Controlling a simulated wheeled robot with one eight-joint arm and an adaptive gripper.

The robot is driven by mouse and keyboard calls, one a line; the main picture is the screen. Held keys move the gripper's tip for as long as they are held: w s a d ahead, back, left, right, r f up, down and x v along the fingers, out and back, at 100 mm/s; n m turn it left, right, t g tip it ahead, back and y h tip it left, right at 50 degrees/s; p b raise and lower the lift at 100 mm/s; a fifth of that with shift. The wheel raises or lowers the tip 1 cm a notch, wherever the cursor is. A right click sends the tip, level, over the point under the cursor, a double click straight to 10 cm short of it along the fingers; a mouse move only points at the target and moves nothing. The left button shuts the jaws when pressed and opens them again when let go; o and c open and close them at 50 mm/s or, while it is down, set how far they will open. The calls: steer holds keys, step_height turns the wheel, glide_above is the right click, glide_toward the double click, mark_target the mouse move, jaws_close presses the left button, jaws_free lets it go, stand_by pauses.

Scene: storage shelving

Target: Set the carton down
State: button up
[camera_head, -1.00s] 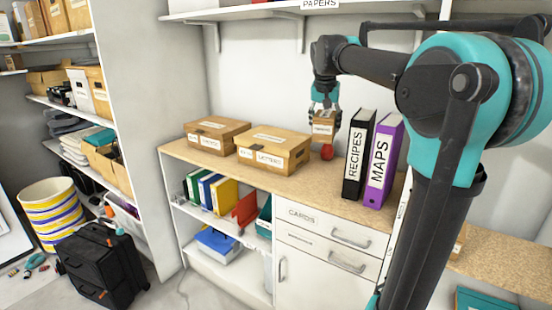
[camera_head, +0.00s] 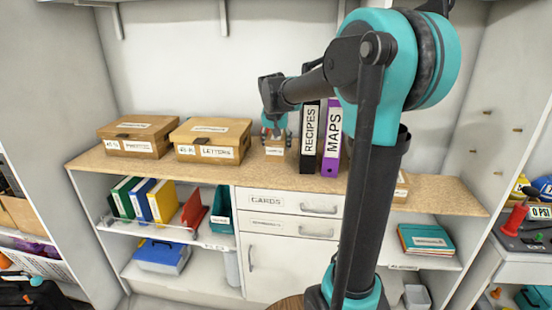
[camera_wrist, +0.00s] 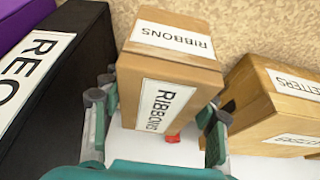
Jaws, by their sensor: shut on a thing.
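The carton is a small brown box with white RIBBONS labels (camera_wrist: 172,62). In the head view the carton (camera_head: 275,145) is between the LETTERS box and the black RECIPES binder. My gripper (camera_head: 275,135) is shut on it, with its fingers (camera_wrist: 155,112) on either side of the carton in the wrist view. The carton is at or just above the wooden counter (camera_head: 240,180); I cannot tell whether it touches. A small red object (camera_wrist: 173,138) shows partly past the carton's edge in the wrist view.
The LETTERS box (camera_head: 210,140) stands close to the left of the carton, with another brown box (camera_head: 138,136) beyond it. The black RECIPES binder (camera_head: 309,142) and purple MAPS binder (camera_head: 331,140) stand close on the right. The counter's front strip is clear.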

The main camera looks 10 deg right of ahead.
mark_target(275, 140)
steer(key=shift+f, duration=2.85)
steer(key=shift+f, duration=0.15)
steer(key=o, duration=1.2)
steer(key=shift+o, duration=0.2)
steer(key=v, duration=1.2)
steer(key=s+d+f+n, duration=0.1)
steer(key=s+d+f, duration=0.1)
steer(key=s+f, duration=1)
steer(key=s+d+f+n+y, duration=0.1)
steer(key=s+d+f+n, duration=0.1)
steer(key=s+f, duration=1.1)
steer(key=shift+s+d+n, duration=0.3)
steer(key=shift+s, duration=0.15)
steer(key=shift+f, duration=0.1)
